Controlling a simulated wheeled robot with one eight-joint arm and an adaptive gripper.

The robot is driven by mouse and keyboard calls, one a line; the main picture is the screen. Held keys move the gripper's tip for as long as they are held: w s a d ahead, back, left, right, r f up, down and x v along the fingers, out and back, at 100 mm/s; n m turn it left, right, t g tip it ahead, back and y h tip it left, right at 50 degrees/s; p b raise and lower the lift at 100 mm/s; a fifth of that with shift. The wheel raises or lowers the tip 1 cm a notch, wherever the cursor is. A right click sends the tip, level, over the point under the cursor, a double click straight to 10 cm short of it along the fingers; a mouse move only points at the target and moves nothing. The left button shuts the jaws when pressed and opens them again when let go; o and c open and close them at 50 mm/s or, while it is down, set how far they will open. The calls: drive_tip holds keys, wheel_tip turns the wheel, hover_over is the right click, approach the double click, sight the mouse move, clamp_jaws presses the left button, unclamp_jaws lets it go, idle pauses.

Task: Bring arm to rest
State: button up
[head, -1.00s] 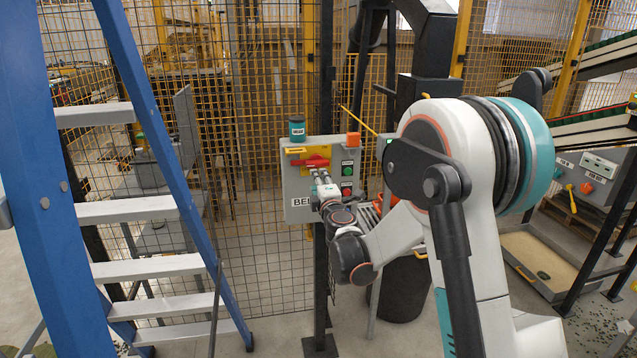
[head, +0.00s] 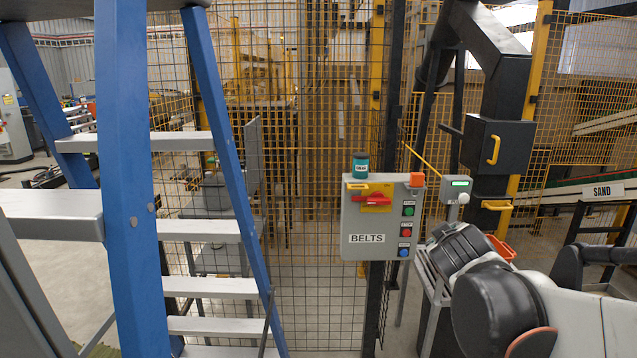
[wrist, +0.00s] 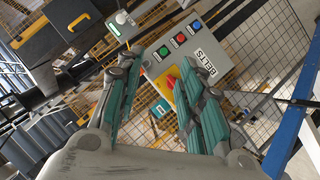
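My gripper (wrist: 160,62) is open and empty in the wrist view, its two teal-padded fingers apart. Beyond the fingers is the grey BELTS control box (wrist: 205,50), with a red switch on a yellow plate (wrist: 172,78) showing between them. In the head view the BELTS box (head: 352,222) stands clear of my arm, and its red switch handle (head: 372,199) lies about level. My arm (head: 500,310) is at the lower right of the head view; the fingers cannot be made out there.
A blue stepladder (head: 128,190) stands close at the left. Mesh fencing (head: 315,290) runs behind the box. A black cabinet (head: 497,158) stands at the right.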

drive_tip(key=s+a+f+m+g+y, duration=0.1)
drive_tip(key=s+a+f, duration=0.1)
drive_tip(key=s, duration=0.6)
drive_tip(key=s+a+f+m+g+y, duration=0.2)
drive_tip(key=s+f, duration=0.2)
drive_tip(key=s, duration=0.4)
drive_tip(key=s+a+f+m+g+y, duration=0.1)
drive_tip(key=s+a+f+g, duration=0.1)
drive_tip(key=s, duration=0.6)
drive_tip(key=shift+a+f+m, duration=0.3)
drive_tip(key=shift+a+f, duration=0.25)
drive_tip(key=shift+f, duration=0.4)
